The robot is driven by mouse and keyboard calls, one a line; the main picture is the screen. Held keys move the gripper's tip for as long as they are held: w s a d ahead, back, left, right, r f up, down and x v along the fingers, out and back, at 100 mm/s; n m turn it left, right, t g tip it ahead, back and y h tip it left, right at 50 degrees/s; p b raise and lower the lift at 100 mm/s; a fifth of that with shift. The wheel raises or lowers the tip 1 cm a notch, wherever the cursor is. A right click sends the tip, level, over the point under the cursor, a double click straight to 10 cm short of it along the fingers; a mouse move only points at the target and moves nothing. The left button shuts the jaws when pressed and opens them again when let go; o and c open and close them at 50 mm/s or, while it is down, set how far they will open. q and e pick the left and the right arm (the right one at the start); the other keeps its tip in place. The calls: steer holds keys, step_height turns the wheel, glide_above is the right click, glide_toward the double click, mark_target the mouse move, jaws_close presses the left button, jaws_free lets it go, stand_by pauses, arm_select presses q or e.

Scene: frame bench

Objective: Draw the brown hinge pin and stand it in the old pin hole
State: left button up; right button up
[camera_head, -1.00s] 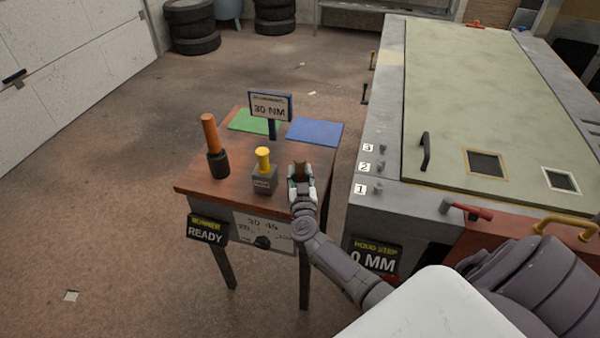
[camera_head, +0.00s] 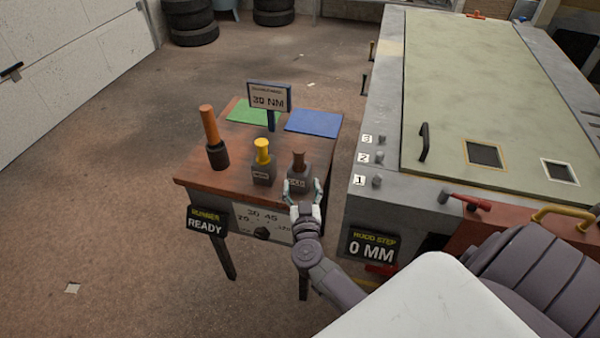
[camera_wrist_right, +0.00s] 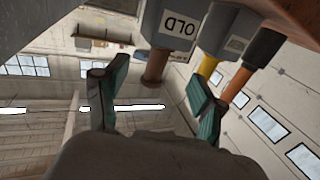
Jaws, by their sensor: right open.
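The brown hinge pin (camera_head: 299,157) stands upright in a grey block (camera_head: 298,174) at the right front of the wooden bench (camera_head: 237,166). In the right wrist view the pin (camera_wrist_right: 155,66) shows upside down, and its block (camera_wrist_right: 177,24) reads OLD. My right gripper (camera_head: 303,186) is at the near side of this block, lower than the pin's top. In the right wrist view its two fingers (camera_wrist_right: 152,106) are spread with nothing between them, and the pin is beyond them, clear of both. My left gripper is not in view.
A yellow pin (camera_head: 262,150) stands in another grey block left of the brown pin. An orange-handled tool (camera_head: 209,124) stands further left. A sign (camera_head: 269,99) reads 30 NM, beside green (camera_head: 251,115) and blue (camera_head: 313,123) mats. The hood frame (camera_head: 384,135) is to the right.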

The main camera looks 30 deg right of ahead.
steer(key=shift+v, duration=1.6)
steer(key=s+a+f+n+g+y+b, duration=0.1)
steer(key=s+a+f+n+y, duration=0.2)
steer(key=f, duration=0.7)
steer(key=s+a+f+n+g+y, duration=0.25)
steer(key=s+a+f, duration=0.2)
steer(key=f, duration=0.55)
steer(key=s+a+f+n+g+y+b, duration=0.1)
steer(key=s+a+f+y, duration=0.2)
steer(key=f, duration=0.6)
steer(key=s+f+g, duration=0.3)
steer(key=s+f, duration=0.3)
steer(key=s, duration=0.4)
steer(key=s+d+f+n+g+b, duration=0.1)
steer(key=s+f+g, duration=0.3)
steer(key=s, duration=0.7)
steer(key=s+d+f+g, duration=0.1)
steer(key=s+f+g, duration=0.2)
steer(key=s+f, duration=0.5)
steer(key=s, duration=0.2)
steer(key=shift+s+d+f+n+b, duration=0.2)
steer(key=shift+s+d+n+b, duration=0.1)
steer(key=shift+s+n, duration=0.1)
